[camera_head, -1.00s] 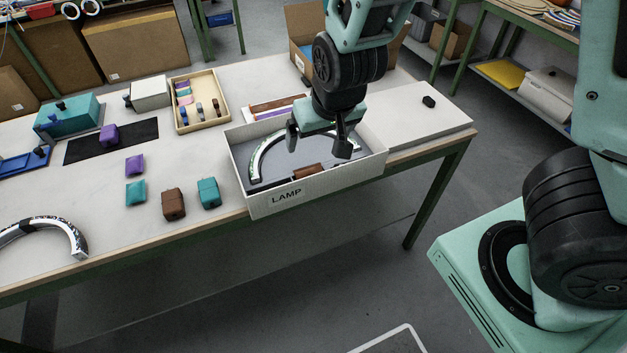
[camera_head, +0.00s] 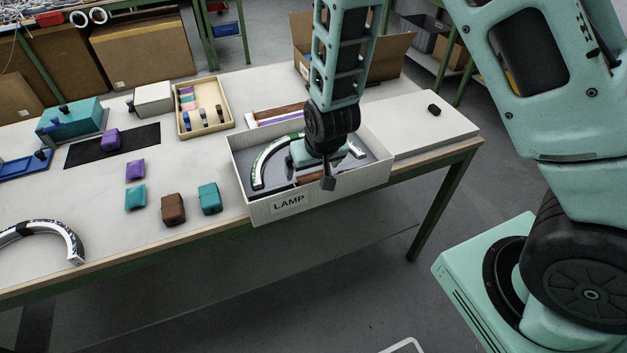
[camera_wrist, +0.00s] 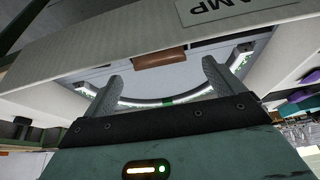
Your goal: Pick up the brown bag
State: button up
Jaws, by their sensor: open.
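A brown bag (camera_head: 308,178) lies inside the white LAMP box (camera_head: 262,210), near its front wall. In the wrist view the brown bag (camera_wrist: 160,58) lies ahead of the fingertips, between their lines and close to the wall of the LAMP box (camera_wrist: 130,32). My gripper (camera_head: 310,173) is low over the box, its fingers apart with nothing between them. The gripper in the wrist view (camera_wrist: 161,72) is open, and the bag looks just beyond the tips. In the head view my gripper partly hides the bag.
A curved white lamp arc (camera_head: 262,162) lies in the box. On the table left of it are a brown block (camera_head: 173,209), a teal block (camera_head: 209,198), a purple packet (camera_head: 135,169) and a teal packet (camera_head: 135,197). A wooden tray (camera_head: 231,118) stands behind.

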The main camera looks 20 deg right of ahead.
aim_at(311, 172)
jog(key=shift+x, duration=1.6)
jog(key=shift+w, duration=0.1)
